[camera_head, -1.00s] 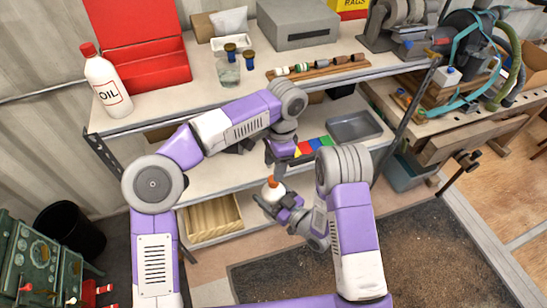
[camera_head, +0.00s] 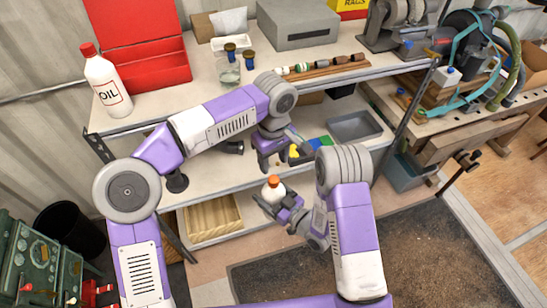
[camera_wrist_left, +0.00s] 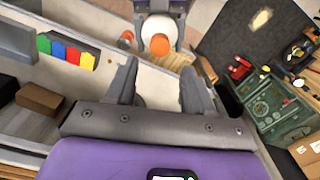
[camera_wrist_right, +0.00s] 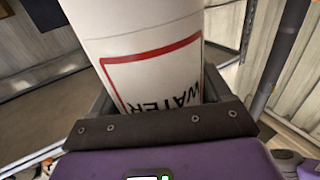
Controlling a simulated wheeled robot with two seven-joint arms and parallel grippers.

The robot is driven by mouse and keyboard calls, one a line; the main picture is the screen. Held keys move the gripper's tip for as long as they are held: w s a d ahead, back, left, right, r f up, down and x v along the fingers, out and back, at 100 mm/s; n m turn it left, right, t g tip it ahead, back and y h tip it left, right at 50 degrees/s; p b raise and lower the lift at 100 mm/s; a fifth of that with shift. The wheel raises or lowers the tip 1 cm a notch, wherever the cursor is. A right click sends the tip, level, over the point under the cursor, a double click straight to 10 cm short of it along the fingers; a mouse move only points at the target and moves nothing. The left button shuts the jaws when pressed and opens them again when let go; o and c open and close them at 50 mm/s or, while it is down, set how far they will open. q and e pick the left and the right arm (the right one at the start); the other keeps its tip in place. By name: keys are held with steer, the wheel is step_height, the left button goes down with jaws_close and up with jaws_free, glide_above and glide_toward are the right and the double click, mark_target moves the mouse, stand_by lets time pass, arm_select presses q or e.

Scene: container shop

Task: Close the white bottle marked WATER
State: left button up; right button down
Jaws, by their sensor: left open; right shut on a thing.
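The white WATER bottle (camera_head: 276,193) stands roughly upright in my right gripper (camera_head: 272,206), in front of the lower shelf. An orange top (camera_head: 273,181) shows on it. The right wrist view shows the white body with its red-framed label (camera_wrist_right: 150,70) between the fingers. My left gripper (camera_head: 274,163) is open and empty, just above and behind the bottle. In the left wrist view the orange top (camera_wrist_left: 160,44) lies beyond the open fingers, apart from them. A smaller orange piece (camera_wrist_left: 126,38) shows beside it; I cannot tell what it is. I cannot tell how tightly the top sits.
The workbench (camera_head: 180,110) carries a white OIL bottle (camera_head: 105,85), a red toolbox (camera_head: 150,68) and jars (camera_head: 228,70). A wooden crate (camera_head: 212,218) and a grey tray (camera_head: 355,126) sit on the shelves below. Open floor (camera_head: 320,270) lies in front.

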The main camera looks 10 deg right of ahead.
mark_target(273, 178)
arm_select(q)
steer(key=shift+n, duration=0.6)
steer(key=shift+f, duration=3.95)
